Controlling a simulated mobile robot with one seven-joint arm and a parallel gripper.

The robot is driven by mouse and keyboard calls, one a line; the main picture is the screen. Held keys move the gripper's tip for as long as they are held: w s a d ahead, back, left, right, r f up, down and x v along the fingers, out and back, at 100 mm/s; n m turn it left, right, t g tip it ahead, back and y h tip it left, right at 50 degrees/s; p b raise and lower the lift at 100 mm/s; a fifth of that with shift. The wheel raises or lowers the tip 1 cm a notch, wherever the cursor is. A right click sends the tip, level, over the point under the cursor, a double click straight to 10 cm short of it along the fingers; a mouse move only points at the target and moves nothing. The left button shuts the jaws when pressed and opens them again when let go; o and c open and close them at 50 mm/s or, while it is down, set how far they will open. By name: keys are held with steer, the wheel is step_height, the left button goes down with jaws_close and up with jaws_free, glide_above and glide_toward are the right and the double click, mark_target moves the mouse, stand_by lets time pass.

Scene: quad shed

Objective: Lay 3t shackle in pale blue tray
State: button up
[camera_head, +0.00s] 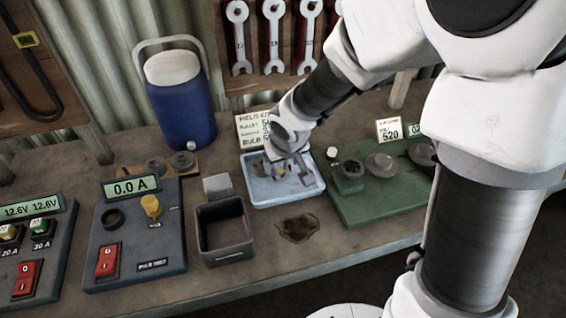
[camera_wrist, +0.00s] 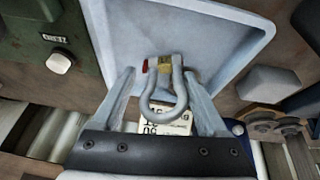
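The pale blue tray (camera_head: 262,199) sits on the bench in the head view, and its inner floor fills the upper middle of the wrist view (camera_wrist: 125,40). The 3t shackle (camera_wrist: 150,100) is grey and U-shaped, with a yellow tag and a red pin end. It shows between my gripper's fingers (camera_wrist: 159,72) with a visible gap on the left side. My gripper (camera_head: 287,172) is open, low over the tray in the head view. The shackle is within the tray's outline; whether it touches the floor I cannot tell. My gripper partly hides it in the head view.
A green board (camera_head: 375,205) with round parts stands right of the tray. An empty dark bin (camera_head: 225,240) and a grey-blue meter box (camera_head: 135,235) are at left. A blue jug (camera_head: 182,110) and a written card (camera_head: 250,130) stand behind. A dark stain marks the bench in front.

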steer(key=shift+s+f, duration=0.45)
steer(key=shift+f, duration=0.15)
steer(key=shift+w+a+r+p, duration=0.1)
steer(key=shift+r+p, duration=0.35)
steer(key=shift+p, duration=0.1)
steer(key=a+p+v, duration=0.1)
steer(key=p+v, duration=0.5)
steer(key=v, duration=0.6)
steer(key=shift+w+d+r, duration=0.35)
steer(key=shift+d+r, duration=0.05)
